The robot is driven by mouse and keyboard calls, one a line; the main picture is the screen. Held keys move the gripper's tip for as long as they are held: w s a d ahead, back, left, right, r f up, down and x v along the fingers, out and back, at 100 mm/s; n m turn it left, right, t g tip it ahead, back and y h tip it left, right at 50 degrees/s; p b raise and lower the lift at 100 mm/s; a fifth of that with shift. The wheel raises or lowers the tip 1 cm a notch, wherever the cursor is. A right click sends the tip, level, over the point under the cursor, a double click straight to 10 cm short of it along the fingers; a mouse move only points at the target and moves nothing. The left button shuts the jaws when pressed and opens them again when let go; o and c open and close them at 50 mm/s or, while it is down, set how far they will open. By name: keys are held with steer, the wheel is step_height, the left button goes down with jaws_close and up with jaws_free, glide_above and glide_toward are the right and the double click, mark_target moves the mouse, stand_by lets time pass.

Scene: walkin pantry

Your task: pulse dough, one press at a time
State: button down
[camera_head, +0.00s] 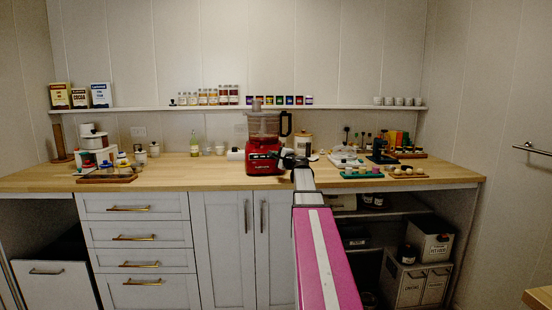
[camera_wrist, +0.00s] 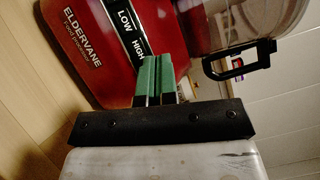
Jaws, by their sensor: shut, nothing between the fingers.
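The red food processor (camera_head: 262,160) stands upright on the wooden counter, with a clear bowl (camera_head: 264,124) on top and a black handle at its right. In the wrist view its red base (camera_wrist: 85,45) appears tilted, with a dark control strip (camera_wrist: 126,32) marked LOW and HIGH. My gripper (camera_head: 284,154) is at the front right of the base. In the wrist view its green fingers (camera_wrist: 158,62) are together and empty, pointing at the strip just past HIGH. They hide that part of the strip; I cannot tell whether they touch it. Dough cannot be made out in the bowl.
The wooden counter (camera_head: 215,172) is clear left of the processor. A tray of small items (camera_head: 107,178) lies far left. A green tray (camera_head: 361,175) and small boards lie right of my arm. A shelf (camera_head: 200,107) with jars runs behind.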

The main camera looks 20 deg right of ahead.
steer(key=shift+w, duration=0.1)
steer(key=shift+w+f, duration=0.2)
steer(key=shift+w, duration=0.05)
steer(key=shift+w+d+f, duration=0.15)
steer(key=shift+w+f, duration=0.05)
steer(key=shift+w, duration=0.1)
stand_by(1.6)
steer(key=shift+s+r, duration=0.4)
steer(key=shift+s, duration=0.25)
steer(key=s+r, duration=0.1)
steer(key=s, duration=0.1)
steer(key=s+a+r, duration=0.1)
steer(key=s, duration=0.1)
steer(key=shift+a+r, duration=0.1)
steer(key=shift+r, duration=0.3)
steer(key=shift+s, duration=0.1)
stand_by(0.8)
